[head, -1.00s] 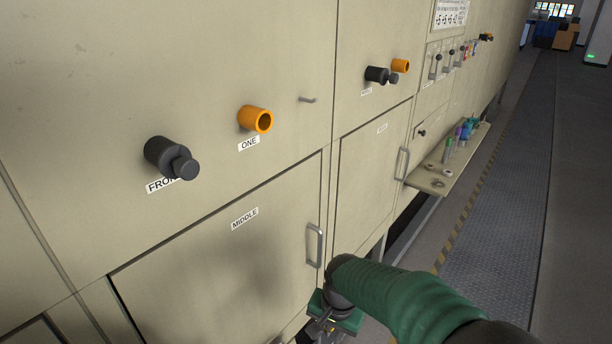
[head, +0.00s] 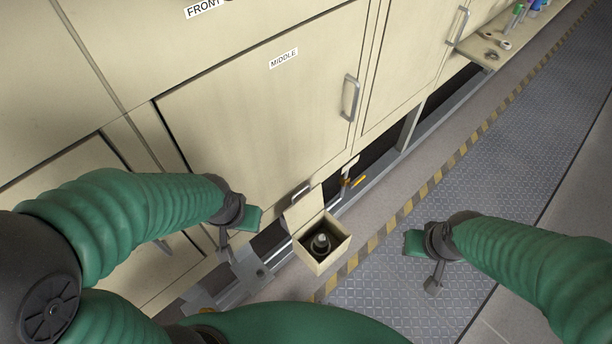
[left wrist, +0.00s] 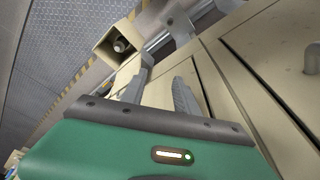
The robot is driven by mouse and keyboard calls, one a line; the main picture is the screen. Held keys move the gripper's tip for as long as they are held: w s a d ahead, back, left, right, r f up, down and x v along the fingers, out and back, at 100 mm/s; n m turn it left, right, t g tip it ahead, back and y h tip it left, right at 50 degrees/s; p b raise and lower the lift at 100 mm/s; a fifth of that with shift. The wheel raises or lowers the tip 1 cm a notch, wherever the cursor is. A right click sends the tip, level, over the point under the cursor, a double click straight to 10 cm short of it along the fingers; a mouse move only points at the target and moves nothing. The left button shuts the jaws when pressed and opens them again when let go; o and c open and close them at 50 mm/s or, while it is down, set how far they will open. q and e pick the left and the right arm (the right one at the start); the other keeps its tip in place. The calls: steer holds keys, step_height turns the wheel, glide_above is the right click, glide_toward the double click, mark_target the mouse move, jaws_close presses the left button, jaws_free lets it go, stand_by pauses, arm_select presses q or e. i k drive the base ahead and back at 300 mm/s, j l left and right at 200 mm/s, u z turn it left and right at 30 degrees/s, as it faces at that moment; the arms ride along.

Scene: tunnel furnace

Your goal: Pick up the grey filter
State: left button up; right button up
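The grey filter (head: 320,243) is a short rounded grey piece standing inside a small open cream box (head: 338,252) that juts from the machine's lower front. In the left wrist view the filter (left wrist: 119,46) shows in the box (left wrist: 131,34) at the upper left, beyond my fingertips. My left gripper (left wrist: 166,74) has its two grey fingers apart with nothing between them. In the head view it is left of the box, near the panel. My right gripper (head: 434,277) is right of the box over the floor; its finger gap is not clear.
The cream panel marked MIDDLE (head: 255,115) with its handle (head: 350,98) rises behind the box. A small yellow-handled valve (head: 358,181) sits right of the box. A shelf with tools (head: 492,45) is at upper right. The patterned floor (head: 470,180) at right is clear.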

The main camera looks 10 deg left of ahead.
mark_target(320, 242)
steer(key=k+l+u, duration=0.25)
steer(key=k, duration=0.2)
steer(key=i+l, duration=0.25)
steer(key=i+l+u, duration=0.15)
steer(key=l+u, duration=0.15)
steer(key=i+l+u, duration=0.25)
steer(key=l, duration=0.2)
steer(key=l+u, duration=0.6)
steer(key=l, duration=0.2)
steer(key=u, duration=1.4)
